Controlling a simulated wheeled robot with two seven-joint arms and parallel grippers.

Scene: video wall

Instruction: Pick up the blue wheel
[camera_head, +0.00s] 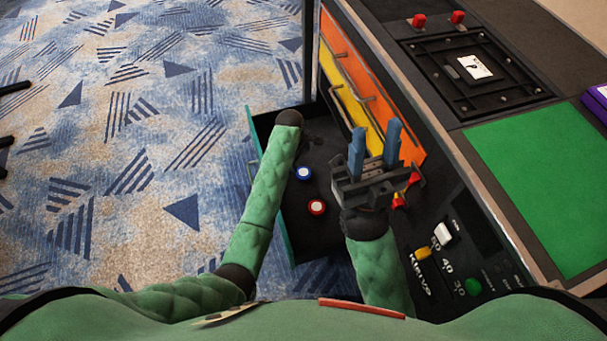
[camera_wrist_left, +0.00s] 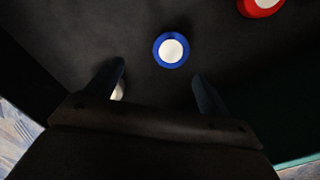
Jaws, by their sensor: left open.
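The blue wheel (camera_head: 304,173), a small blue disc with a white centre, lies on the floor of the open dark drawer (camera_head: 279,197). In the left wrist view the blue wheel (camera_wrist_left: 171,50) is just beyond my left gripper (camera_wrist_left: 158,70), roughly in line with the gap between its fingers. That gripper is open, with nothing seen held. In the head view its fingers are lost in the dark drawer. My right gripper (camera_head: 376,128), with blue fingers, is open and empty at the drawer's right side.
A red wheel (camera_head: 316,207) lies in the drawer near the blue one and shows at the top right of the left wrist view (camera_wrist_left: 262,5). A pale object (camera_wrist_left: 118,90) is partly hidden by a left finger. Yellow and orange drawer fronts (camera_head: 358,85) stand beyond. Patterned carpet lies left.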

